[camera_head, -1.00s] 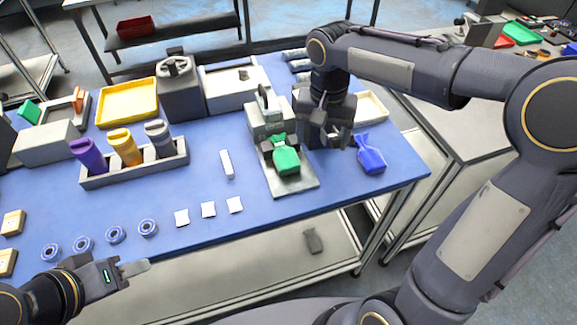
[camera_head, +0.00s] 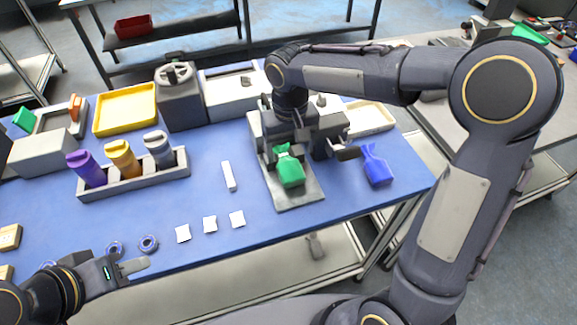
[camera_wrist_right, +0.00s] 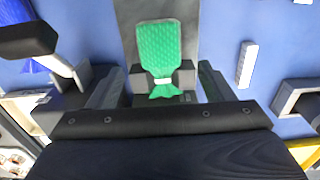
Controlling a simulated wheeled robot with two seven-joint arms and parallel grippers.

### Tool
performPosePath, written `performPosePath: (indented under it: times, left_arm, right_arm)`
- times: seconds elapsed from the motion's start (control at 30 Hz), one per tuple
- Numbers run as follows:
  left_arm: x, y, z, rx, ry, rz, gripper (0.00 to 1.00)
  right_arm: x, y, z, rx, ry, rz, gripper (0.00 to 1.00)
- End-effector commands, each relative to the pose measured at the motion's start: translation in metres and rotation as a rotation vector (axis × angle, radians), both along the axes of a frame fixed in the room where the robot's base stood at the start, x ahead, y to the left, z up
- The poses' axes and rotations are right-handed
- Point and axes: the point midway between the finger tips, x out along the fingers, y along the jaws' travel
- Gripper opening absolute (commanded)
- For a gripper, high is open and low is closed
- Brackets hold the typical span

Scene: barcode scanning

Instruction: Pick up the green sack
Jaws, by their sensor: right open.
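The green sack (camera_head: 290,171) lies on a grey plate (camera_head: 298,198) near the right end of the blue table, its tied neck toward the back. In the right wrist view the sack (camera_wrist_right: 160,52) has a white tie and its gathered end lies between two small grey blocks. My right gripper (camera_head: 296,146) is open above the neck end. In the wrist view its fingers (camera_wrist_right: 158,70) stand on either side of that end, apart from the sack. My left gripper (camera_head: 138,268) is at the table's front left edge, away from the sack; its finger gap is unclear.
A blue sack (camera_head: 375,167) lies just right of the plate. A white bar (camera_head: 228,176) lies to its left. A grey rack (camera_head: 88,192) with purple, orange and grey bottles, a yellow tray (camera_head: 127,108) and a grey machine (camera_head: 180,98) stand further left.

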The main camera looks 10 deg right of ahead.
Motion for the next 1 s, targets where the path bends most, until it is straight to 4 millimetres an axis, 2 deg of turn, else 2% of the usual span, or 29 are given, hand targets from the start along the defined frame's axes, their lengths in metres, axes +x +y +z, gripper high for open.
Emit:
performPosePath:
  times: [0.5, 0.8, 1.0]
  left_arm:
    - [0.000, 0.000, 0.010, 0.000, 0.000, 0.000, 0.36]
    - [0.000, 0.000, 0.010, 0.000, 0.000, 0.000, 0.36]
    - [0.000, 0.000, 0.010, 0.000, 0.000, 0.000, 0.36]
  right_arm:
    - [-0.004, 0.000, -0.066, 0.000, 0.005, -0.001, 0.75]
    - [-0.003, 0.000, -0.073, 0.000, 0.001, -0.003, 0.75]
    - [-0.003, 0.000, -0.072, 0.000, 0.001, -0.003, 0.50]
